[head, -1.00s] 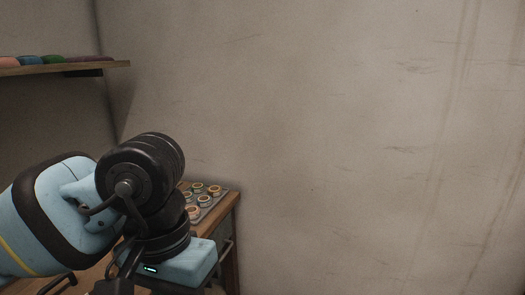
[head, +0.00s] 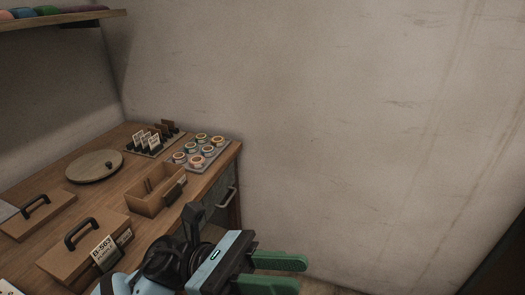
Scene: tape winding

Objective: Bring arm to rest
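My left gripper (head: 276,275) shows at the bottom centre of the head view, in front of the workbench's right end. Its two green fingers point right and stand apart, with nothing seen between them. The lower finger is partly cut off by the picture's bottom edge. My blue and black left wrist (head: 180,262) comes in from the bottom left. My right gripper is not in the picture.
The wooden workbench (head: 75,220) holds a round board (head: 94,165), a tray of tape rolls (head: 205,152), a card rack (head: 153,139), an open wooden box (head: 150,203) and lidded boxes with handles (head: 82,250). A shelf (head: 60,18) hangs upper left. Bare wall fills the right.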

